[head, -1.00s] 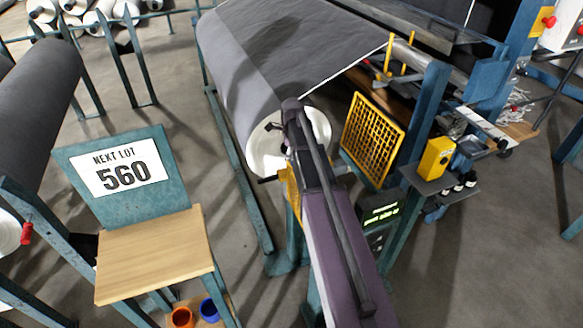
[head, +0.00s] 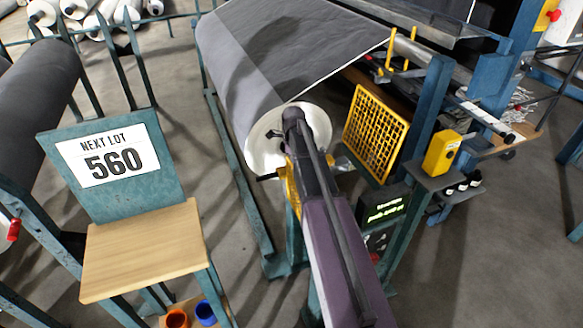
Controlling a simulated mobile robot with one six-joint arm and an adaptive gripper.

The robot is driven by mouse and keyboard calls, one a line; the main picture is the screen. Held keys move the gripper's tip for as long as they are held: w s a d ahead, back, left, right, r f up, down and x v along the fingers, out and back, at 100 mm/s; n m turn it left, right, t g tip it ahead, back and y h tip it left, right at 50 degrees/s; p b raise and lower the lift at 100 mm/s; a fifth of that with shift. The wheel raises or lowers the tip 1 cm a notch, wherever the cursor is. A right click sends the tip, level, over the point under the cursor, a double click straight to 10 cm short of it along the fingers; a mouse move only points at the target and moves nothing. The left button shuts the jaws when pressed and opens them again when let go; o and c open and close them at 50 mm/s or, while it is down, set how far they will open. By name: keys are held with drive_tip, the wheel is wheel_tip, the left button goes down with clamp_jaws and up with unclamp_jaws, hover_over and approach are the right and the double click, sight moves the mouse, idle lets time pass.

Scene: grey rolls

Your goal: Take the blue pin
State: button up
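I cannot make out a blue pin for certain. A round blue cup-like piece (head: 206,312) sits low at the bottom edge, beside an orange one (head: 176,319), on a small wooden shelf. I cannot tell whether a pin is in either. My purple and black arm reaches up from the bottom to the white end of the large grey roll (head: 290,35). A small dark part at the arm's far end, perhaps my gripper (head: 274,134), shows in front of the roll's end, well above and right of the cups. Its fingers are mostly hidden by my arm.
A yellow grid guard (head: 375,133), yellow box (head: 441,153) and small display (head: 383,210) are right. Grey floor is open at lower right.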

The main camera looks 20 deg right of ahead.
idle(0.6)
clamp_jaws()
